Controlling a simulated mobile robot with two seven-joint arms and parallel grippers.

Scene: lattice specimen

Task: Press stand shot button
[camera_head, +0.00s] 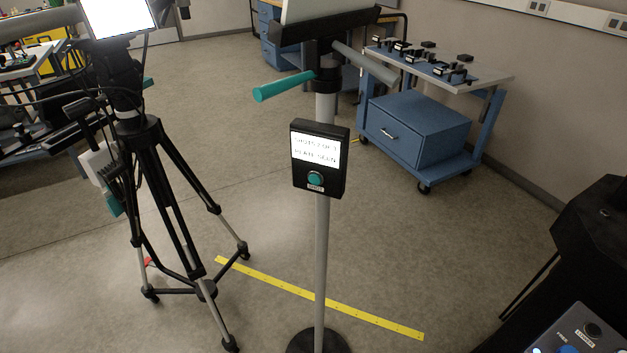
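The stand (321,250) is a grey pole on a round black base in the middle of the view. A black box (340,186) is fixed to the pole, with a lit white display (316,152) whose small text is hard to read. Below the display is a round teal button (315,178) with a small label under it. Nothing touches or covers the button. Neither of my grippers can be made out in this view.
A black tripod (140,125) with a bright screen stands left of the stand. A teal-ended handle (285,86) sticks out above the box. A yellow strip (370,317) crosses the floor. A blue cart (415,130) stands behind. A dark console (595,245) is at right.

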